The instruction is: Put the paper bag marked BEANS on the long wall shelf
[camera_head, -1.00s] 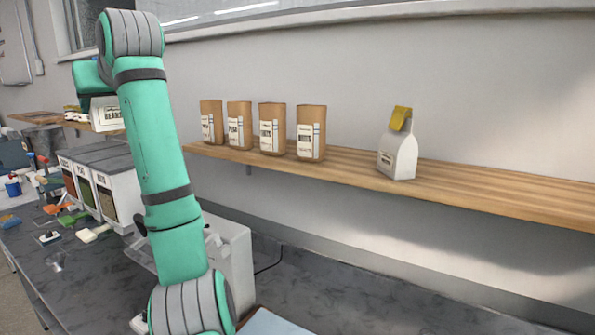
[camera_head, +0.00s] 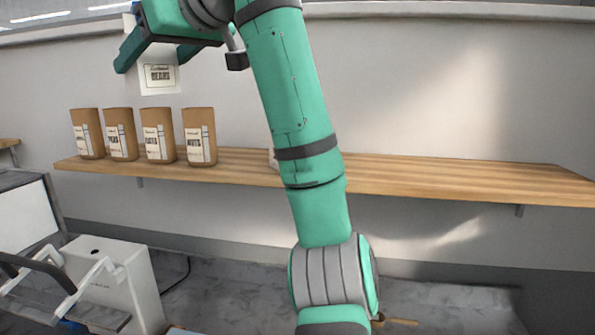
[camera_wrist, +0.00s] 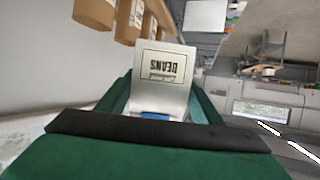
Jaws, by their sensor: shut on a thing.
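The white paper bag marked BEANS (camera_head: 160,77) is held high above the left part of the long wall shelf, over the brown bags. It also shows in the wrist view (camera_wrist: 162,78), its label upside down there. My gripper (camera_head: 158,52) is shut on the bag. The long wooden wall shelf (camera_head: 430,180) runs across the wall. My arm hides part of its middle.
Several brown bags, one of them marked NUTS (camera_head: 200,137), stand in a row on the shelf's left part. A pale object (camera_head: 273,158) on the shelf is mostly hidden behind my arm. The shelf's right part is bare. A white machine (camera_head: 115,285) stands below at left.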

